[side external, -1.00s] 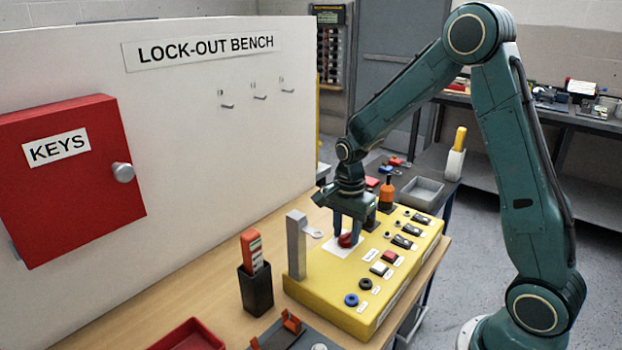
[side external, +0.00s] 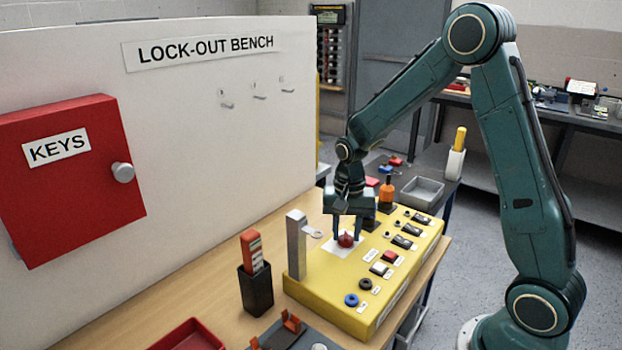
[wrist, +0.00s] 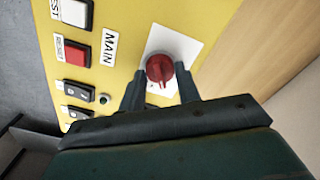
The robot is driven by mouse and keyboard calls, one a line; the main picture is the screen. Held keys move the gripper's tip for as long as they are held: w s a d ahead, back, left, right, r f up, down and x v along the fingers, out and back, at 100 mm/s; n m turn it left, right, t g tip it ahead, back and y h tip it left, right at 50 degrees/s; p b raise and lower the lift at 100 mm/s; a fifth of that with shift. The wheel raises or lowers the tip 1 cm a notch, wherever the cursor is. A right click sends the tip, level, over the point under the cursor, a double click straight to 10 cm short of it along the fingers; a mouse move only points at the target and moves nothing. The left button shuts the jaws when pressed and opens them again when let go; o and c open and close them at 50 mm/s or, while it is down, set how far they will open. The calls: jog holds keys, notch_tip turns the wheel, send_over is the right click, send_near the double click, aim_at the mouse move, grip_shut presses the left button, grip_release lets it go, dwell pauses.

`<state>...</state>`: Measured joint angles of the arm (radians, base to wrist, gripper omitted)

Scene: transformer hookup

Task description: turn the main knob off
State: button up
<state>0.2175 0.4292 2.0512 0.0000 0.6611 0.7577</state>
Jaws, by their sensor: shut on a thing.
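The main knob is a red rotary knob (side external: 346,240) on a white plate (side external: 338,250) on top of the yellow panel box (side external: 312,292). In the wrist view the red knob (wrist: 160,69) shows beside the MAIN label (wrist: 109,48), with its ridge pointing down toward my wrist. My gripper (side external: 347,232) points down over the panel, its two fingers on either side of the knob. In the wrist view my gripper (wrist: 160,82) is shut on the knob. The far parts of the fingers are partly hidden.
A grey post (side external: 296,245) with a small hook stands on the panel left of the knob. Red and white push buttons (side external: 385,262) and black switches lie to the right. A black holder (side external: 256,288) stands left on the bench. An orange-handled tool (side external: 386,193) stands behind.

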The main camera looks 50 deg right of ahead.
aim_at(347, 235)
jog(key=n, duration=0.5)
jog(key=shift+n, duration=0.3)
jog(key=n, duration=0.5)
jog(key=shift+n, duration=0.3)
jog(key=o, duration=1)
notch_tip(347, 235, up, 14)
jog(key=shift+f, duration=0.1)
jog(key=shift+s, duration=0.1)
dwell(0.4)
